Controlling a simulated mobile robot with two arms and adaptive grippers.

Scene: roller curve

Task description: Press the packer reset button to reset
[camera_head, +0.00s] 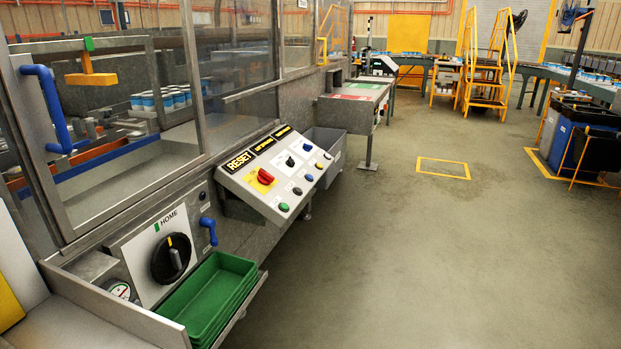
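The sloped grey control panel (268,190) stands out from the packer's front, left of the middle. A black plate reading RESET (239,161) in yellow is at its upper left corner. A red knob (265,177) on a yellow plate sits just below that plate. Which button goes with the RESET plate cannot be told for certain. Neither of my grippers is in view.
Below left, a HOME panel carries a large black dial (171,258) beside a blue handle (209,231). Stacked green trays (210,297) jut out under it. A grey bin (326,146) is behind the control panel. The floor (430,250) to the right is open.

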